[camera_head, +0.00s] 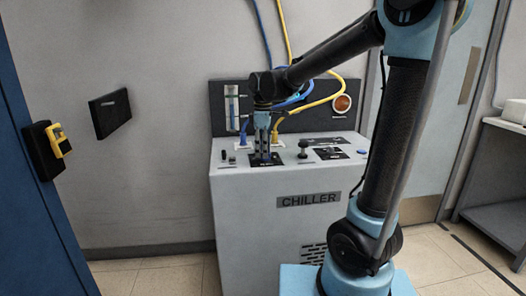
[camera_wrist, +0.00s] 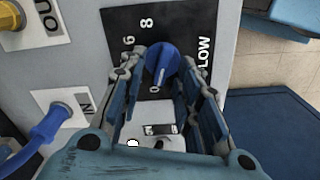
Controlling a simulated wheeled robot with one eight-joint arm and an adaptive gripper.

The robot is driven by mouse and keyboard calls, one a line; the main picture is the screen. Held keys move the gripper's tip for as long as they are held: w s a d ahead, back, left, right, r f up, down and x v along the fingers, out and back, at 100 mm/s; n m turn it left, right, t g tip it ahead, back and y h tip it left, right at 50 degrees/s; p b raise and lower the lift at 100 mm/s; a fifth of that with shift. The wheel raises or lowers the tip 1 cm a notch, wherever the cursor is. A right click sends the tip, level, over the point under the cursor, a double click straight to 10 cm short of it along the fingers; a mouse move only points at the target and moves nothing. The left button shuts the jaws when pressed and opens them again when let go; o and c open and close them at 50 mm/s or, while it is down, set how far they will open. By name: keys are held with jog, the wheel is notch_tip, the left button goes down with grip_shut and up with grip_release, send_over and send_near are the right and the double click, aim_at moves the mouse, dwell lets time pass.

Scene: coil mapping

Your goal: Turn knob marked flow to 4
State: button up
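The blue flow knob (camera_wrist: 161,63) sits on a black dial plate (camera_wrist: 188,22) in the wrist view. A small light mark shows at the knob's lower end. My gripper (camera_wrist: 161,60) is open, with one finger on each side of the knob. A narrow gap seems to show on both sides, though contact is hard to judge. In the head view my gripper (camera_head: 263,150) points down onto the dial plate on the chiller top (camera_head: 230,165), hiding the knob.
A blue IN hose fitting (camera_wrist: 45,130) and a yellow OUT fitting (camera_wrist: 15,18) stand left of the dial plate. A black knob (camera_head: 303,148) stands to the right on the chiller. A flow tube (camera_head: 232,107) is on the back panel. Hoses run up behind my arm.

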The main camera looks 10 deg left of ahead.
jog(key=shift+f, duration=0.2)
grip_shut()
